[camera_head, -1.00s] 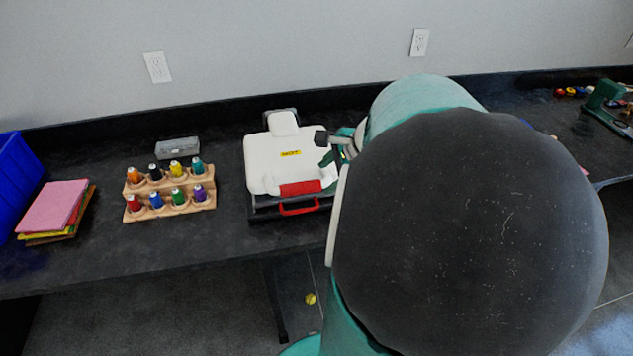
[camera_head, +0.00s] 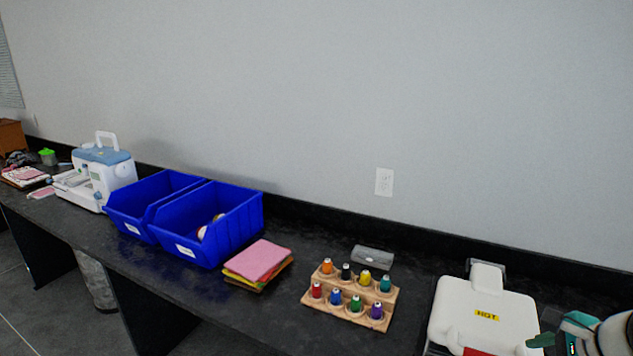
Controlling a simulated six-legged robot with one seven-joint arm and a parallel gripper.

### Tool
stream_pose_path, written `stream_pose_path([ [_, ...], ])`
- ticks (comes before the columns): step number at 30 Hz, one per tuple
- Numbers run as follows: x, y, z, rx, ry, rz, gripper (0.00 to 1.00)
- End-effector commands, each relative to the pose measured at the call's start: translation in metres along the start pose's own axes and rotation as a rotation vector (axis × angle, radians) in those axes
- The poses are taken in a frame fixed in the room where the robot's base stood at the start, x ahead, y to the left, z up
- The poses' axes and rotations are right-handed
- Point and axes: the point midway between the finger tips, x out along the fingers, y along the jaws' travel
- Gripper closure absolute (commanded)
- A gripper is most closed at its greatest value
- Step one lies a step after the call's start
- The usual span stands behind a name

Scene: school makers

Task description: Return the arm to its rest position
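Part of my arm (camera_head: 612,334) shows in teal, white and black at the lower right corner. My gripper (camera_head: 545,341) is at its left end, beside the right edge of the white press marked HOT (camera_head: 482,312). The fingers are small and partly cut off, so their opening is unclear. I cannot tell whether they touch the press. Most of the arm is outside the frame.
A wooden rack (camera_head: 350,302) holds several coloured thread spools, with a grey box (camera_head: 373,257) behind it. Left of it are stacked fabric squares (camera_head: 258,262), blue bins (camera_head: 228,222) and a sewing machine (camera_head: 104,174). The dark counter (camera_head: 270,308) runs along the wall.

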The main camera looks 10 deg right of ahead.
Motion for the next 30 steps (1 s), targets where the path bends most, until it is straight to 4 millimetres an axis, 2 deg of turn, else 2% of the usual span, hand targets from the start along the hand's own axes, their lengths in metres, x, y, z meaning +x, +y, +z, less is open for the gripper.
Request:
stream_pose_path([
  [5, 0.011, 0.008, 0.077, -0.424, -0.014, 0.071, 0.54],
  [9, 0.014, 0.029, 0.140, -0.858, -0.017, 0.122, 0.54],
  [15, 0.010, 0.068, 0.209, -1.471, 0.000, 0.151, 0.54],
  [18, 0.005, 0.085, 0.232, -1.730, 0.020, 0.148, 0.54],
  [21, 0.002, 0.096, 0.245, -1.907, 0.039, 0.140, 0.54],
  [25, 0.000, 0.102, 0.251, -2.005, 0.053, 0.138, 0.54],
  [30, 0.000, 0.102, 0.251, -2.010, 0.054, 0.139, 0.54],
])
